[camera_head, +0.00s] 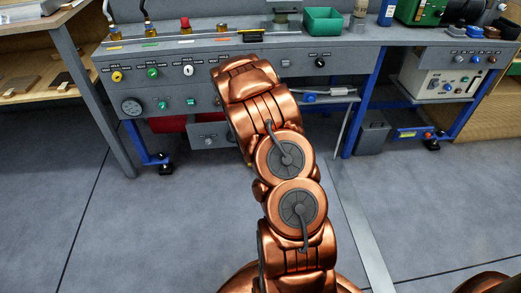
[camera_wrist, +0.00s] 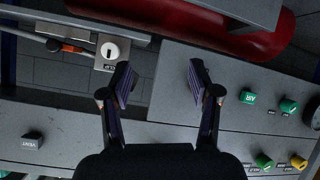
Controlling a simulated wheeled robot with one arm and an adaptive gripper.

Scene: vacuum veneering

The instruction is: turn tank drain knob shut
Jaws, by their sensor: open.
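A round white knob (camera_wrist: 110,50) sits on a small grey plate at the upper left of the wrist view. Its label is only partly readable, so I cannot confirm that it is the tank drain knob. A red tank (camera_wrist: 220,28) lies under the bench, right of that knob. My gripper (camera_wrist: 160,84) is open and empty. Its left finger is near the white knob in the picture, with no clear contact. In the head view my arm hides the gripper; a small white knob (camera_head: 208,141) shows on a low grey box left of the arm.
An orange-ended handle (camera_wrist: 68,46) lies left of the white knob. Yellow (camera_head: 117,76) and white (camera_head: 188,70) knobs line the bench front. A grey bin (camera_head: 372,136) stands right.

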